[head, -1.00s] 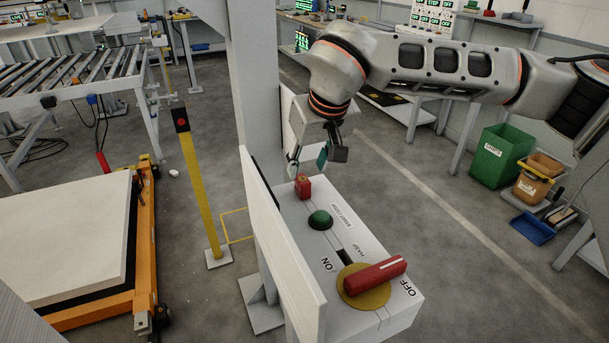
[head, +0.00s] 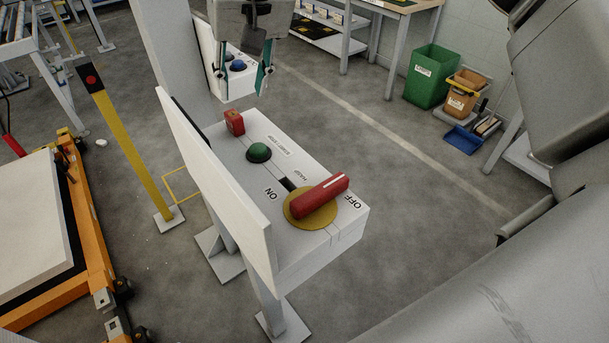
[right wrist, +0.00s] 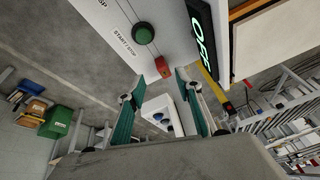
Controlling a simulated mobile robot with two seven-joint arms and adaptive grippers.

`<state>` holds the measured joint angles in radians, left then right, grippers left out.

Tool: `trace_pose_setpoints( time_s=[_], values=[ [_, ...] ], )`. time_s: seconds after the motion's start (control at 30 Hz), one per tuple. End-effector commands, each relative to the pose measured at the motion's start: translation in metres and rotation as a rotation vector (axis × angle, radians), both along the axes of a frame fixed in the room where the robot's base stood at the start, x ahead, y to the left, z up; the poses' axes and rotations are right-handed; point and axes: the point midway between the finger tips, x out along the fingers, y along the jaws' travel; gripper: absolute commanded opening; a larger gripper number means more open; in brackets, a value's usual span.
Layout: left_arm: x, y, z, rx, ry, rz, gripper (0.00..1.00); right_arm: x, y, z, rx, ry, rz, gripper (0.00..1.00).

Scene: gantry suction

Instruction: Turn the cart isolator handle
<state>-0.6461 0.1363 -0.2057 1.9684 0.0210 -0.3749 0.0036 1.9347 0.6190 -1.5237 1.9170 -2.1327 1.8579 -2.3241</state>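The red isolator handle (head: 320,196) sits on a round yellow plate (head: 311,216) on top of a pale control box (head: 345,232). It lies slantwise, with one end by the OFF mark; the ON mark is on the other side. My right gripper (head: 242,84) is at the top of the head view, beyond the handle and near the far end of the box. Its teal fingers are apart and empty; they also show open in the right wrist view (right wrist: 161,82). The handle is outside the wrist view. My left gripper is not in view.
A green button (head: 259,152) and a red block (head: 235,122) are on the box top. An upright white panel (head: 222,190) borders its left side. A yellow post (head: 126,145) stands left. A green bin (head: 431,76) is at back right. Floor right of the box is clear.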

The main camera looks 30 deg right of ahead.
Motion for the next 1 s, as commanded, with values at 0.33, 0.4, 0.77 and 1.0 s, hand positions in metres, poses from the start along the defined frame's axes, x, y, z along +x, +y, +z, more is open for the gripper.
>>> trace_pose_setpoints(
  time_s=[0.33,0.4,0.77,1.0],
  values=[
    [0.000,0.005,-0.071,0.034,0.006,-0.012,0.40,-0.110,-0.024,-0.034,0.177,0.274,-0.803,0.35],
    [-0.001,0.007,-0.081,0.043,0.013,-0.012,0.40,-0.128,-0.031,-0.040,0.177,0.314,-0.945,0.35],
    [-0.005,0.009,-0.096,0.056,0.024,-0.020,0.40,-0.169,-0.049,-0.051,0.158,0.370,-1.270,0.35],
    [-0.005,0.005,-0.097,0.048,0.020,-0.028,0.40,-0.169,-0.049,-0.085,0.155,0.374,-1.270,0.35]
  ],
)
